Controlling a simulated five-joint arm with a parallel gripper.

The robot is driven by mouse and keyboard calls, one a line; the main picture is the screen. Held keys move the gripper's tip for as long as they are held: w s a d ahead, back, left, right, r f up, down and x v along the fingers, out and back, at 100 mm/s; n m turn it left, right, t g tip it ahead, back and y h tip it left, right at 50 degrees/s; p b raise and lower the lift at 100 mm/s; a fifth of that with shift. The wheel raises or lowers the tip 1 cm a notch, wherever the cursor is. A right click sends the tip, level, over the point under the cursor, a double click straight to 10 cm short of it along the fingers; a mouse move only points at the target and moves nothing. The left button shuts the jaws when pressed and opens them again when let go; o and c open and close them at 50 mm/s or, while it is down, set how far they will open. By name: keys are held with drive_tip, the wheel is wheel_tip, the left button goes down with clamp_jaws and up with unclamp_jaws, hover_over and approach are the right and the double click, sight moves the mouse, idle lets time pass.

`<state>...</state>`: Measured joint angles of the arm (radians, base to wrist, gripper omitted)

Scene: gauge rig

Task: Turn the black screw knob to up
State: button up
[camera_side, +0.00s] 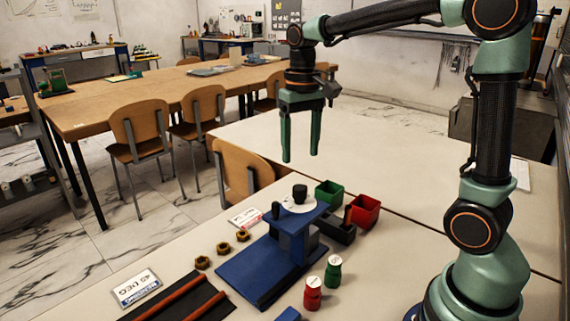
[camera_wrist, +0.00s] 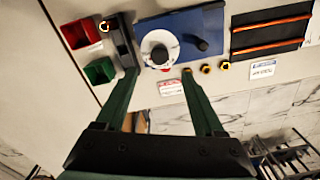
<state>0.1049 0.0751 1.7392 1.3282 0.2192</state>
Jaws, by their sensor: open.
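The gauge rig has a blue base (camera_side: 250,278) and a raised blue top plate (camera_side: 297,221). A white dial (camera_side: 297,205) on the plate carries a black screw knob (camera_side: 300,192). In the wrist view the white dial (camera_wrist: 150,40) shows with the black knob (camera_wrist: 160,54) on it and a bit of red at its edge. A second, smaller black peg (camera_side: 276,210) stands beside the dial; it also shows in the wrist view (camera_wrist: 202,44). My gripper (camera_side: 301,157) is open and empty, pointing down above the knob, apart from it. In the wrist view its fingertips (camera_wrist: 160,72) straddle the dial's near side.
Red (camera_side: 313,294) and green (camera_side: 333,273) bottles stand in front. Several brass nuts (camera_side: 223,248), a 45 DEG card (camera_side: 136,288) and a black rod tray (camera_side: 182,301) lie left.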

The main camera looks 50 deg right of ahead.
sight(300, 187)
wheel_tip(300, 187, down, 9)
drive_tip(key=shift+f, duration=0.1)
idle(0.4)
clamp_jaws()
